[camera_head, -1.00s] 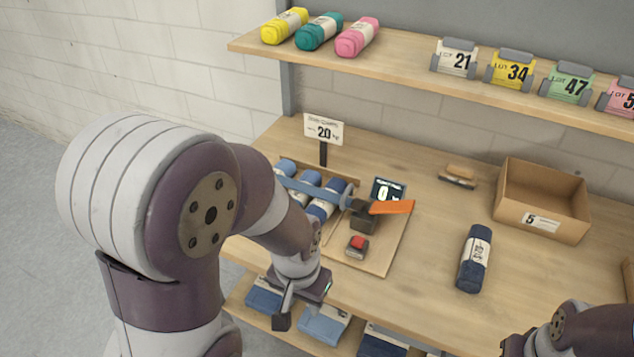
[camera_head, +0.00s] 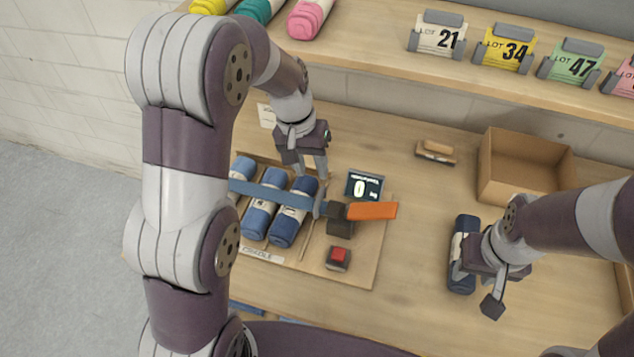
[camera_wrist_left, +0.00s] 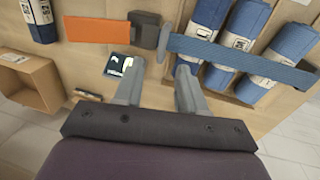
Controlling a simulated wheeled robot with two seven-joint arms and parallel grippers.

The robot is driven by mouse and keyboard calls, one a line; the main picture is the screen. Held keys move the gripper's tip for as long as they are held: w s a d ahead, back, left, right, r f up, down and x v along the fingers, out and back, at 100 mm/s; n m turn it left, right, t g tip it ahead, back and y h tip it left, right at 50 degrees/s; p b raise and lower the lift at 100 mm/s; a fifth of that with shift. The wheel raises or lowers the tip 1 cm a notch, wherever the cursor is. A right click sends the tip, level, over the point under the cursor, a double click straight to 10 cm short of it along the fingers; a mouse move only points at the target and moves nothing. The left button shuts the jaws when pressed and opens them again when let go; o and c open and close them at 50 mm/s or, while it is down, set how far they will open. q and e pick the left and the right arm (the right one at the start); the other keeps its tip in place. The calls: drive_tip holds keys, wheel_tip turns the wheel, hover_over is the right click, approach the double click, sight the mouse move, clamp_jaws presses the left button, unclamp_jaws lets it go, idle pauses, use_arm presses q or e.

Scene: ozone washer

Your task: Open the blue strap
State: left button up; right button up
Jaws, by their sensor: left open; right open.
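The blue strap (camera_head: 262,196) lies across several blue rolls (camera_head: 290,222) in a wooden cradle. Its right end meets a dark buckle block (camera_head: 341,222) with an orange lever (camera_head: 373,211) sticking out to the right. The strap also shows in the left wrist view (camera_wrist_left: 235,56), along with the orange lever (camera_wrist_left: 97,30). My left gripper (camera_head: 306,168) is open and empty, behind the rolls and near the strap's buckle end. In the left wrist view its fingers (camera_wrist_left: 158,78) point towards the buckle (camera_wrist_left: 146,31). My right gripper (camera_head: 475,290) is open at a dark blue roll (camera_head: 463,240).
A red button (camera_head: 338,256) and a small display (camera_head: 364,186) reading 0 share the cradle board (camera_head: 368,265). An open cardboard box (camera_head: 527,170) and a brush (camera_head: 435,152) stand at the back right. A shelf (camera_head: 375,45) with lot cards hangs above.

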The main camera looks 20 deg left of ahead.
sight(319, 195)
use_arm(q)
drive_tip(key=f, duration=0.2)
drive_tip(key=w+f, duration=0.1)
drive_tip(key=f, duration=0.2)
drive_tip(key=f+p, duration=0.1)
drive_tip(key=f, duration=0.2)
drive_tip(key=shift+w+d, duration=0.15)
drive_tip(key=shift+d, duration=0.25)
drive_tip(key=shift+d+f, duration=0.1)
drive_tip(key=shift+f, duration=0.25)
drive_tip(key=shift+s+d, duration=0.15)
drive_tip(key=shift+s, duration=0.25)
drive_tip(key=shift+w+f, duration=0.1)
drive_tip(key=shift+w, duration=0.05)
clamp_jaws()
